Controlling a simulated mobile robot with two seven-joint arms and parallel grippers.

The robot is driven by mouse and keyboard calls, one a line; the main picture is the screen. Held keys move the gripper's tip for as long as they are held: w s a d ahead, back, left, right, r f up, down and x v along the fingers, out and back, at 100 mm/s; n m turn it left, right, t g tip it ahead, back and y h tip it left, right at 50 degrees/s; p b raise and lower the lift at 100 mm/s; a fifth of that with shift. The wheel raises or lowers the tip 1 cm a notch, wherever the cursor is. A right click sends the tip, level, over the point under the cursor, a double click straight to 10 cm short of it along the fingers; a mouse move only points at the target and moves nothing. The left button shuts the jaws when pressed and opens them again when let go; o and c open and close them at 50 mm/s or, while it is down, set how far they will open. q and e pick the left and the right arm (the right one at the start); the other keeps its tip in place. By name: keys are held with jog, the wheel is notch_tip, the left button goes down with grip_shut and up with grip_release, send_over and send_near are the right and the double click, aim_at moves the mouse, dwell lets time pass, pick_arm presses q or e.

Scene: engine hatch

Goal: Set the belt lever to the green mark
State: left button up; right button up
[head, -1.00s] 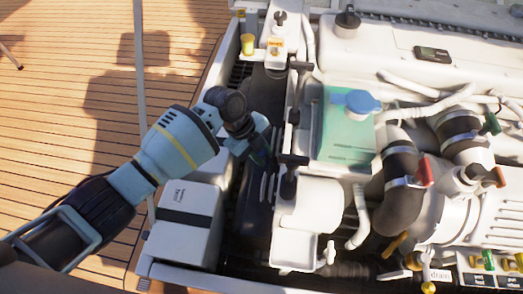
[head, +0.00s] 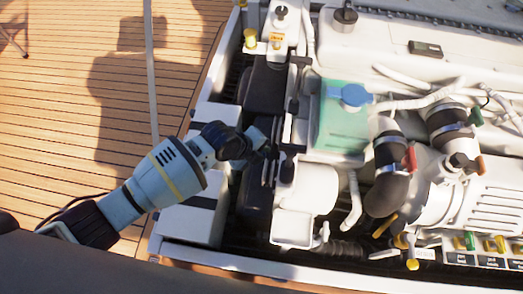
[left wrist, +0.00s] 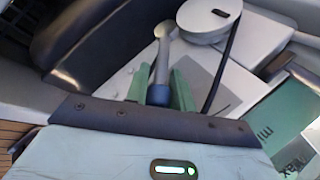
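My left gripper (head: 262,150) reaches in from the left over the dark, narrow bay at the engine's left side. In the left wrist view its green fingers (left wrist: 159,90) stand on both sides of the belt lever's blue grip (left wrist: 158,95), close against it, and appear shut on it. The lever's grey shaft (left wrist: 161,60) runs away from the fingers to a rounded end. In the head view the lever is mostly hidden by the gripper. I cannot make out the green mark. My right gripper is in neither view.
A green-tinted tank (head: 342,128) with a blue cap stands right of the gripper. A white box with a dark band (head: 192,202) lies below it. Black hoses (head: 387,185) and coloured valves fill the right side. Wooden deck (head: 60,110) is open at left.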

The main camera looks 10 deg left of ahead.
pick_arm(q)
jog(key=o, duration=0.4)
jog(key=shift+f, duration=0.1)
jog(key=shift+s+a+r, duration=0.1)
jog(key=shift+r, duration=0.2)
jog(key=p+v, duration=0.4)
jog(key=v, duration=0.3)
jog(key=shift+s+a, duration=0.1)
